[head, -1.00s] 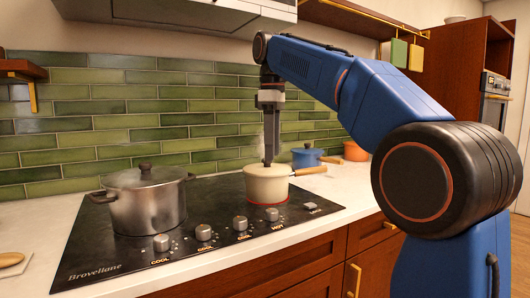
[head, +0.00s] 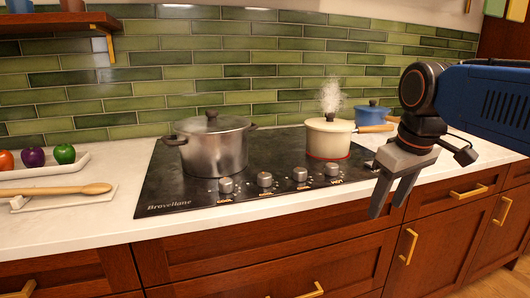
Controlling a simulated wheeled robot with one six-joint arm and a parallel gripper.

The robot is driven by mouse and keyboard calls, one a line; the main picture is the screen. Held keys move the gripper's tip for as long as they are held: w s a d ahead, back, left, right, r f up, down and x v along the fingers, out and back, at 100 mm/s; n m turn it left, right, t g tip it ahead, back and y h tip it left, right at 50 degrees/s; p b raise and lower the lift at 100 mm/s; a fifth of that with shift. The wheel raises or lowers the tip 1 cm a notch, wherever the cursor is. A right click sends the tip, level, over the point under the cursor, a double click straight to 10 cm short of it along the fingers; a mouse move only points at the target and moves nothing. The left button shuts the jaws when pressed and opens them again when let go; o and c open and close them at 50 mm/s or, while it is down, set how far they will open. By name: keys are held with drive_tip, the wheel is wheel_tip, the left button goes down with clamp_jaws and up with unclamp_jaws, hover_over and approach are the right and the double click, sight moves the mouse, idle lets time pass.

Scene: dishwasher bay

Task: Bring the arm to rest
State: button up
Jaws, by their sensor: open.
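My gripper (head: 388,198) is open and empty, pointing down in front of the counter's front edge at the right in the head view. My blue arm reaches in from the right edge. The cream pot (head: 328,140) stands on the back right of the black cooktop (head: 165,185), behind and left of my gripper, apart from it. A red glow rings its base and steam rises above its lid. The steel pot (head: 215,150) stands lidded on the left of the cooktop.
A blue pot (head: 372,116) stands behind the cream pot. A wooden spoon (head: 60,190) lies on a rest at the left, before a white tray (head: 72,166) with several round items. Gold-handled drawers (head: 230,262) line the front. A shelf (head: 60,20) hangs upper left.

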drive_tip(key=s+d+f+m+t, duration=0.1)
drive_tip(key=s+f+m, duration=0.1)
drive_tip(key=s+f, duration=0.4)
drive_tip(key=s+d+f+m, duration=0.1)
drive_tip(key=s+f, duration=0.5)
drive_tip(key=f, duration=0.6)
drive_tip(key=shift+d+f+m+t, duration=0.2)
drive_tip(key=shift+m+t, duration=0.2)
drive_tip(key=shift+m, duration=0.5)
